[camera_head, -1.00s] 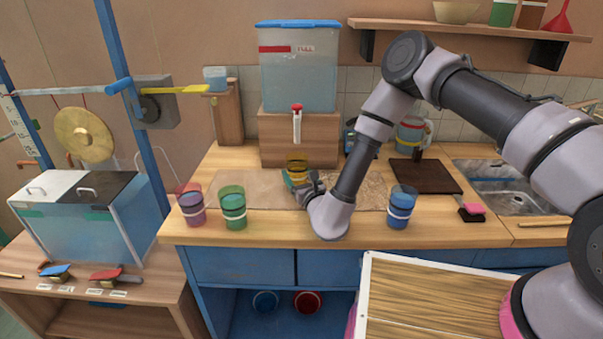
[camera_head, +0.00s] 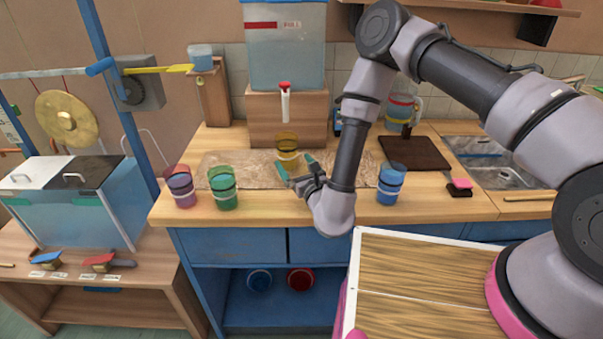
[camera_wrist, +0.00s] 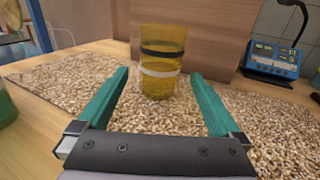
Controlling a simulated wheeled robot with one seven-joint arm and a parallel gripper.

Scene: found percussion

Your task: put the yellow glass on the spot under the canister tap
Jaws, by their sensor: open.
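The yellow glass (camera_head: 287,146) stands upright on the speckled mat (camera_head: 230,171), below the tap (camera_head: 285,96) of the clear canister (camera_head: 284,50). In the wrist view the yellow glass (camera_wrist: 162,62) has a dark band and a pale band, and stands just in front of the wooden block. My gripper (camera_head: 292,171) is open, with teal fingers. In the wrist view its fingertips (camera_wrist: 158,74) are apart and point toward the glass, with mat showing between them and the glass. The spot itself cannot be made out under the glass.
The wooden block (camera_head: 260,119) supports the canister. A blue device (camera_wrist: 273,58) stands behind right.

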